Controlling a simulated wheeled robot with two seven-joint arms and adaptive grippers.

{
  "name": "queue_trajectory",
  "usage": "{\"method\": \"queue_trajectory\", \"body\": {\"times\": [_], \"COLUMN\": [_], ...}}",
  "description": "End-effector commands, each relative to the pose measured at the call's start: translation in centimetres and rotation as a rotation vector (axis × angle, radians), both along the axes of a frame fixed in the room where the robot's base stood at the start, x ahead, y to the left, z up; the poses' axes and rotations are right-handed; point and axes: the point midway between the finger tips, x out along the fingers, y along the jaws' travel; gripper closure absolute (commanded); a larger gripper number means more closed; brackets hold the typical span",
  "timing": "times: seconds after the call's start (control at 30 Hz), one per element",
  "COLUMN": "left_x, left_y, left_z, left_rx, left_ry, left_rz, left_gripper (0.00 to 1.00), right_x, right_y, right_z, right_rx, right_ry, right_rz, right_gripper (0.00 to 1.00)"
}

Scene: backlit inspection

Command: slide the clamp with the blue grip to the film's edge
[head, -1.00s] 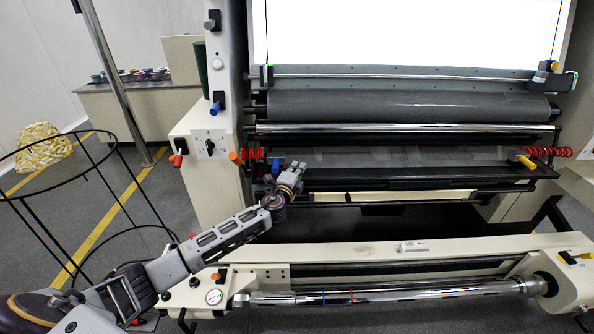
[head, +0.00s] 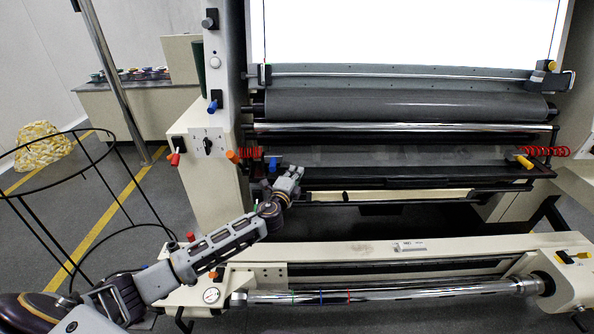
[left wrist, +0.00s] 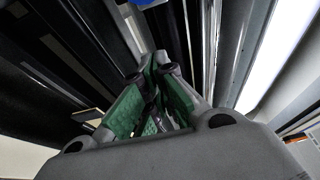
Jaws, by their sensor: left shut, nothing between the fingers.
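The clamp with the blue grip (head: 273,165) sits at the left part of the dark bar below the rollers. A blue patch (left wrist: 168,3) at the top of the left wrist view is probably this grip. The film (head: 380,155) is a dark, faintly see-through band across the machine; its left edge is hard to make out. My left gripper (head: 296,173) is shut and empty, just right of and slightly below the blue grip. Its green finger pads (left wrist: 155,105) show in the left wrist view. I cannot tell whether it touches the clamp. My right gripper is not in view.
An orange grip (head: 233,156) and red coil (head: 250,153) are at left; a yellow grip (head: 525,162) and red coil (head: 546,151) at right. A chrome roller (head: 390,296) and cream beam (head: 350,249) lie in front. A black wire hoop stand (head: 60,144) is at left.

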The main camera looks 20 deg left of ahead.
Motion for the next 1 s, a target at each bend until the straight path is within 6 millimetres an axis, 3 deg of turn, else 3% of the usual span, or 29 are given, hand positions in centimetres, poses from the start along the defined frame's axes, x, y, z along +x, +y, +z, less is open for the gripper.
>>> {"method": "queue_trajectory", "body": {"times": [0.6, 1.0], "left_x": [-5.1, -6.2], "left_y": [-0.3, -0.3], "left_z": [-0.1, 0.0], "left_rx": [-0.001, 0.0], "left_ry": [0.001, 0.0], "left_rz": [0.0, 0.001], "left_gripper": [1.0, 1.0], "right_x": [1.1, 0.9], "right_y": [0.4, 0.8], "right_z": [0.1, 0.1], "right_rx": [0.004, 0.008], "right_ry": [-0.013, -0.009], "right_rz": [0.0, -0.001], "right_gripper": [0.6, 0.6]}}
